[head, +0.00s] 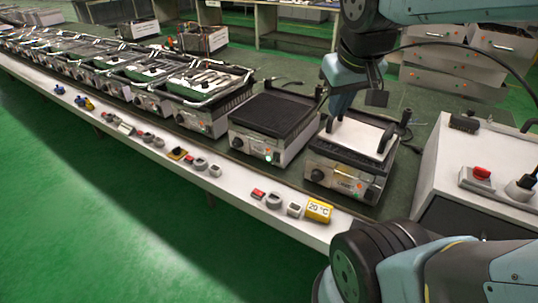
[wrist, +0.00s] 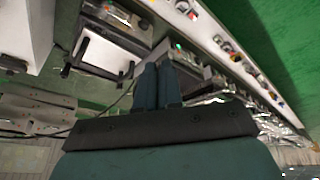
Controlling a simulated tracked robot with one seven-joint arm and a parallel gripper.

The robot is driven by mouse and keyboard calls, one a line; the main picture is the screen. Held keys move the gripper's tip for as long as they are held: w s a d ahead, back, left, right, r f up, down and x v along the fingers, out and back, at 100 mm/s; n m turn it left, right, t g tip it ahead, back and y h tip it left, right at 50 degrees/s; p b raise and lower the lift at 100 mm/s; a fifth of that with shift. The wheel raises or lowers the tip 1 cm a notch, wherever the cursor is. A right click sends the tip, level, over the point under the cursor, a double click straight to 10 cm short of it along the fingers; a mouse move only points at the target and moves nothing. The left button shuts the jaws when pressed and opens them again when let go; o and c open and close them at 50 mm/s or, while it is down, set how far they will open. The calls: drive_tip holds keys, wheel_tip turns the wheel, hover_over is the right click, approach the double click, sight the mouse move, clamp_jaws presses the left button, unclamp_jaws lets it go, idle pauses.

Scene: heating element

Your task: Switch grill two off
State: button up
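Two grills stand at the near end of the bench, and no number on either is readable. One has a dark ribbed plate (head: 268,125), a knob and a lit green lamp (head: 268,157) on its front. The one to its right has a pale flat top (head: 352,137), a dark knob (head: 317,175) and small orange-red lights on its front. My gripper (head: 340,113) hangs above the rear left of the pale-topped grill, pointing down. In the wrist view my gripper's fingers (wrist: 160,84) lie side by side, shut with nothing seen between them.
A white box with a red button (head: 481,173) stands at the right. More grills run off to the left. Green floor (head: 90,210) in front is clear.

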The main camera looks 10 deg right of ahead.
sight(275, 157)
drive_tip(key=w+f+n+g+h, duration=0.1)
drive_tip(key=w+f+n+h, duration=0.1)
drive_tip(key=w+f, duration=0.1)
drive_tip(key=w+d+f+n+g+h, duration=0.1)
drive_tip(key=w+f+n+g+h, duration=0.1)
drive_tip(key=w+f, duration=0.1)
drive_tip(key=w+d+f+n+g+h, duration=0.1)
drive_tip(key=w+f+n+h, duration=0.1)
drive_tip(key=w, duration=0.3)
drive_tip(key=shift+f+g, duration=0.4)
drive_tip(key=shift+f, duration=0.45)
clamp_jaws()
drive_tip(key=w+a+f+n+t+h, duration=0.25)
drive_tip(key=w+f+n, duration=0.2)
drive_tip(key=f, duration=0.25)
drive_tip(key=w+a+f+n+t+h, duration=0.2)
drive_tip(key=w+a+f+n, duration=0.2)
drive_tip(key=w+f, duration=0.25)
drive_tip(key=w+a+f+n+t+h, duration=0.25)
drive_tip(key=w+f+n, duration=0.2)
drive_tip(key=f, duration=0.35)
drive_tip(key=a+f+n+t+y, duration=0.2)
drive_tip(key=a+f+n+t, duration=0.2)
drive_tip(key=f, duration=0.9)
drive_tip(key=a+n, duration=0.3)
drive_tip(key=shift+w+a+y, duration=0.3)
drive_tip(key=shift+w, duration=0.05)
drive_tip(key=shift+d+f, duration=0.1)
drive_tip(key=shift+d, duration=0.05)
